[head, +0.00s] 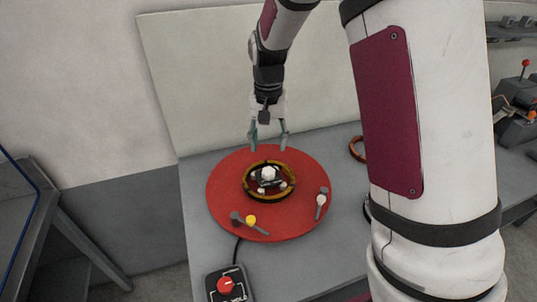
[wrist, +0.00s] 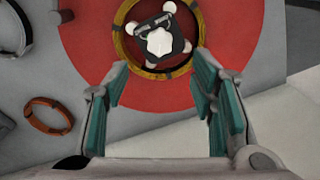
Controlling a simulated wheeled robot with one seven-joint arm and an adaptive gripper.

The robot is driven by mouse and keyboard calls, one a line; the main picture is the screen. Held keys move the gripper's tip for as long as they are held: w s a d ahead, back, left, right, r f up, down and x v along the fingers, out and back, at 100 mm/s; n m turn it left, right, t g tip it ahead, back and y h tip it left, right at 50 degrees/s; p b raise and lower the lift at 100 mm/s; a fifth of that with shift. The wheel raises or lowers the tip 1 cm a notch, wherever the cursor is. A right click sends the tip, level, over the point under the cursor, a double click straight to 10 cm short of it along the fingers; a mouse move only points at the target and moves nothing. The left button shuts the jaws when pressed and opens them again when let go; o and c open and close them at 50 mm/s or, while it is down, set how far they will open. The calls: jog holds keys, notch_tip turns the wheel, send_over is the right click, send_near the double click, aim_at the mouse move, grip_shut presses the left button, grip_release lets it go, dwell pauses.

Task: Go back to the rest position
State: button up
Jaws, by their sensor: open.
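My gripper (head: 267,134) is open and empty, above the far part of a round red turntable (head: 229,207). In the wrist view my gripper (wrist: 163,88) shows its two teal-padded fingers spread wide with nothing between them. A yellow and dark ring-shaped coil (head: 250,193) lies on the turntable around a dark hub with a white knob (head: 267,173). In the wrist view the coil (wrist: 118,38) is beyond the fingertips, apart from them.
A control box with a red knob (head: 226,286) stands at the table's front. A copper ring (head: 356,149) lies right of the turntable; an orange ring (wrist: 50,116) shows in the wrist view. Yellow-knobbed (head: 251,220) and white-knobbed (head: 320,200) levers sit on the turntable. A pale panel stands behind.

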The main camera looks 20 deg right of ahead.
jog(key=shift+r, duration=1)
jog(key=s+r+n+t, duration=0.3)
jog(key=s+r, duration=0.5)
jog(key=s, duration=0.5)
jog(key=s+r+n+t, duration=0.25)
jog(key=s+r, duration=0.55)
jog(key=s, duration=0.5)
jog(key=n+g+p, duration=0.1)
jog(key=n+g, duration=0.5)
jog(key=n, duration=1.5)
send_over(268, 171)
notch_tip(268, 171, down, 14)
jog(key=shift+n+t, duration=0.25)
notch_tip(268, 171, down, 14)
jog(key=shift+f+p, duration=0.1)
jog(key=shift+p, duration=0.45)
